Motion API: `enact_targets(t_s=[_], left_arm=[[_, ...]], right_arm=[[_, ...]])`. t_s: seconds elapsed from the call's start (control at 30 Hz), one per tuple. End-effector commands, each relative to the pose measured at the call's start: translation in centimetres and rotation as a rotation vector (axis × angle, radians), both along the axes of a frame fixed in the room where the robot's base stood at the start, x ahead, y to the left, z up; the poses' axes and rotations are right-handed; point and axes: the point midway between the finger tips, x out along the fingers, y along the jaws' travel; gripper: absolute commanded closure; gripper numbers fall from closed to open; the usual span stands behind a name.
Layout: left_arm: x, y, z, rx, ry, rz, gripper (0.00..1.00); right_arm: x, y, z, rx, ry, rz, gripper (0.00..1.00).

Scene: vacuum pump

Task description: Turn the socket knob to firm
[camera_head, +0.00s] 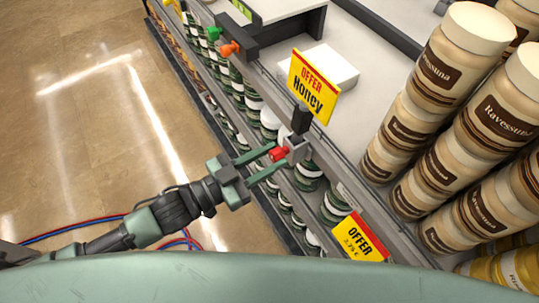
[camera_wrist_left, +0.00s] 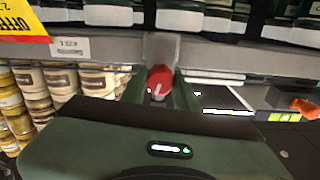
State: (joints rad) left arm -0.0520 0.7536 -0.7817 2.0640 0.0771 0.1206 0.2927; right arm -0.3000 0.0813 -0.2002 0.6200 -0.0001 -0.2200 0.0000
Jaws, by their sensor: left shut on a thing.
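A small red knob (camera_head: 279,154) sits on a grey block (camera_head: 297,147) at the shelf's front edge. My left gripper (camera_head: 276,157) reaches it from the lower left and is shut on it, one green finger on each side. In the left wrist view the red knob (camera_wrist_left: 160,78) shows between the two fingers (camera_wrist_left: 158,88), with a pale mark on its face pointing down in that picture. I cannot read any setting labels by the knob. My right gripper is not in view.
An orange knob (camera_head: 229,48) and a green knob (camera_head: 213,33) sit further up the shelf edge. A yellow Honey sign (camera_head: 313,86) stands just above the red knob. Stacked jars (camera_head: 459,45) crowd the right.

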Motion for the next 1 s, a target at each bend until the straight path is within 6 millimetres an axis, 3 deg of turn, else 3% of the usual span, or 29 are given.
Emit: enact_targets(t_s=[1.0], left_arm=[[-0.1,-0.1,-0.1,0.554,-0.764,0.000,1.00]], right_arm=[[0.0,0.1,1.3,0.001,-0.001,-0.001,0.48]])
